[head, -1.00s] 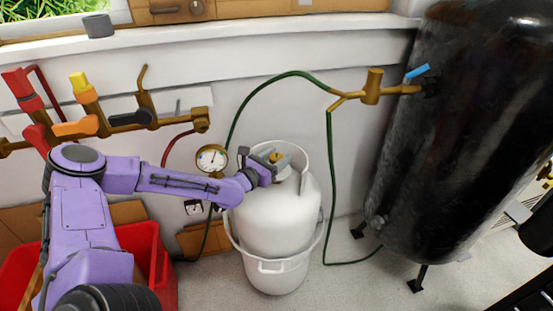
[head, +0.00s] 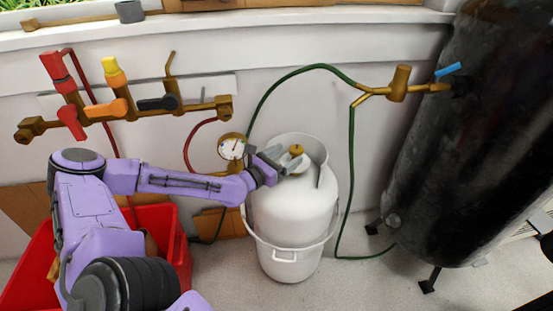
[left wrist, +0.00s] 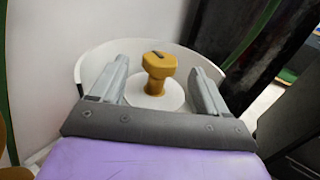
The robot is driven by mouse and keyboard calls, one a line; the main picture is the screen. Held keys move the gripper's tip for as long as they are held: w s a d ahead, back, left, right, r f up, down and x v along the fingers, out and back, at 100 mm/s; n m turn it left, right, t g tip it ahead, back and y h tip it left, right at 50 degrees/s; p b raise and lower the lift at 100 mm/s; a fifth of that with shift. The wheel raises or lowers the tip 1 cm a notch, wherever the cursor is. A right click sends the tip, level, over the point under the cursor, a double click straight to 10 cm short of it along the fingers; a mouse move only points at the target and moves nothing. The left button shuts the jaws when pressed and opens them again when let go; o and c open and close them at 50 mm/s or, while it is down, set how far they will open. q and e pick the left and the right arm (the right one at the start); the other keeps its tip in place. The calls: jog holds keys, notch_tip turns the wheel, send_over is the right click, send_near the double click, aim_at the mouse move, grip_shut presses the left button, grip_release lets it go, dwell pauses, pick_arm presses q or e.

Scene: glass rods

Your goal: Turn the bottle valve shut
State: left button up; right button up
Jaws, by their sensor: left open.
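The white gas bottle (head: 293,222) stands upright on the floor in the middle of the head view. Its brass-yellow valve knob (head: 296,149) sits on top inside a white collar (head: 313,150). My left gripper (head: 289,158) reaches in from the left over the collar, with its fingers at the knob. In the left wrist view the knob (left wrist: 158,66) stands between the two spread grey fingers, with a gap on each side. The left gripper is open and holds nothing. My right gripper is not seen.
A pressure gauge (head: 232,147) is just left of the bottle. A green hose (head: 351,180) runs behind and to its right. A large black tank (head: 455,150) stands at the right, a red bin (head: 165,230) at the left. Brass wall piping (head: 130,115) runs at upper left.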

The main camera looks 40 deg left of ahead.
pick_arm(q)
jog(key=s, duration=0.1)
jog(key=s+p, duration=0.1)
jog(key=s, duration=0.3)
jog(key=shift+s+a, duration=0.25)
jog(key=shift+a, duration=0.05)
